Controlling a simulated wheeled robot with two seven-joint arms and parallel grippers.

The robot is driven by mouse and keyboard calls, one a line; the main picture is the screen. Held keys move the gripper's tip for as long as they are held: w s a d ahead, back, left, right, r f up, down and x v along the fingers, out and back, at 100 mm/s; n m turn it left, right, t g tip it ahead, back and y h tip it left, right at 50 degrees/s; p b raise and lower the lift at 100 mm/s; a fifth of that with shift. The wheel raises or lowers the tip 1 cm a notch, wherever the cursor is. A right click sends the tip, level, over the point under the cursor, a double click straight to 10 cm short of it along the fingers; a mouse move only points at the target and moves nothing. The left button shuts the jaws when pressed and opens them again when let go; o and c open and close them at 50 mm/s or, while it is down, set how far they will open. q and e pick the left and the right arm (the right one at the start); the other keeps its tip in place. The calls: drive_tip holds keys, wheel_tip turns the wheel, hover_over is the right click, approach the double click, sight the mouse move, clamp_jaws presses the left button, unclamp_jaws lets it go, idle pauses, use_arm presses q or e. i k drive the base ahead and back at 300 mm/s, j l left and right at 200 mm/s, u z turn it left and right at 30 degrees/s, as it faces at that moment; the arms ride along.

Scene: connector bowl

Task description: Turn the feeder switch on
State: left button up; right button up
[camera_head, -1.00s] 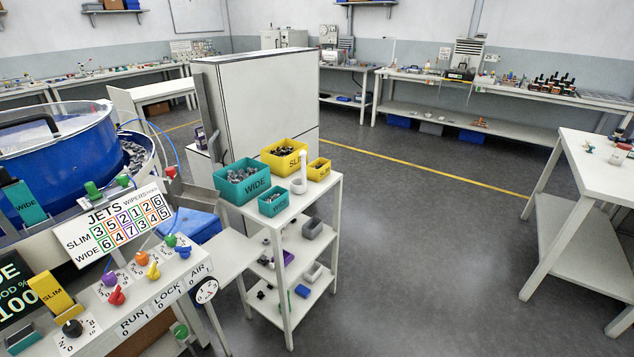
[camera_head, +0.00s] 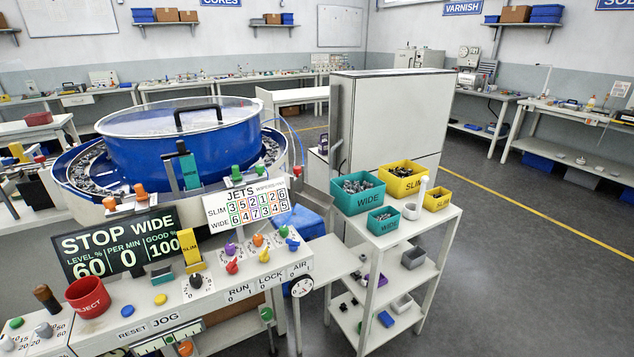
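The blue feeder bowl (camera_head: 165,150) with a clear lid stands at the left behind the control panel (camera_head: 215,287). No label reading "feeder" can be made out. The display (camera_head: 118,243) reads STOP WIDE, level 60, per min 0, good 100. Neither of my grippers is in view.
A white shelf cart (camera_head: 398,244) with teal WIDE bins (camera_head: 357,197) and yellow SLIM bins (camera_head: 402,182) stands right of the panel. A red reject cup (camera_head: 88,297) and other knobs are at the panel's left. The floor (camera_head: 520,270) at the right is clear.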

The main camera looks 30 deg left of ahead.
sight(232, 267)
drive_tip(key=u, duration=1.7)
